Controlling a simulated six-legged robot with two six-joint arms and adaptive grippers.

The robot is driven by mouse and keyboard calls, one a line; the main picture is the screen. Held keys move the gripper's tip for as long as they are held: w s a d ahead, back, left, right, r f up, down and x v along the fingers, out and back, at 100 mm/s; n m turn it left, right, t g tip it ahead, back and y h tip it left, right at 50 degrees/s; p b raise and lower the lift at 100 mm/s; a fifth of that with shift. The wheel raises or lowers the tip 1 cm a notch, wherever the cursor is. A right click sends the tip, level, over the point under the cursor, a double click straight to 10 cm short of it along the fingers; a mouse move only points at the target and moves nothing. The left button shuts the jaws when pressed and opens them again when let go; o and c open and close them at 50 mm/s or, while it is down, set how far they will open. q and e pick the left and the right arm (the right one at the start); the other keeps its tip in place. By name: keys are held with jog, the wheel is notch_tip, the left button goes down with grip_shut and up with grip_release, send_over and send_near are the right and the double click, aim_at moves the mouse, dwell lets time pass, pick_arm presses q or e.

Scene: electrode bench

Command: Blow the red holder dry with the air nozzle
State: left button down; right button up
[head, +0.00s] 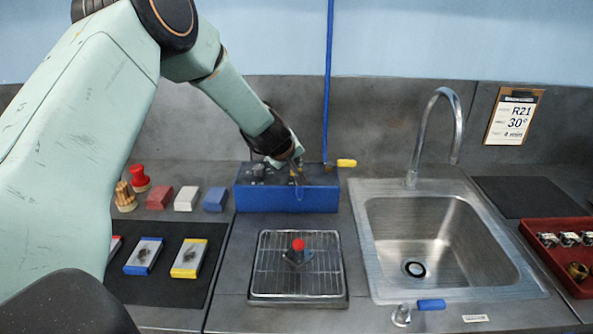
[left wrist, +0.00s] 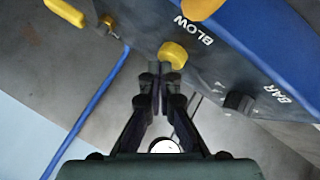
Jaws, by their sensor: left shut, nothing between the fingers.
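The red holder (head: 298,245) stands on a wire rack over a shallow tray (head: 262,285), with a grey part below its red top. My left gripper (head: 297,172) is at the blue box (head: 290,198) behind the rack. In the left wrist view, its fingers (left wrist: 160,80) are shut and empty, with the tips at a yellow knob (left wrist: 174,54) by the word BLOW; I cannot tell whether they touch it. The air nozzle appears to be the yellow-handled piece (head: 346,162) at the box's right end, near the blue hose (head: 327,80). My right gripper is not in view.
A black knob (left wrist: 238,102) sits by the word BAR. A sink (head: 440,235) with a tall tap (head: 455,125) is right of the rack. Colored blocks (head: 187,198) and a dark mat (head: 190,235) with framed pieces lie left. A red tray (head: 570,270) is far right.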

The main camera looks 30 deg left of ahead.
pick_arm(q)
jog(key=shift+s+f+b, duration=0.1)
jog(key=shift+f+b, duration=0.2)
jog(key=shift+f, duration=0.1)
dwell(0.6)
jog(key=shift+r+p, duration=1.1)
jog(key=shift+p, duration=0.1)
notch_tip(320, 180, up, 5)
jog(key=p, duration=0.5)
jog(key=shift+r, duration=0.1)
jog(key=shift+f, duration=0.2)
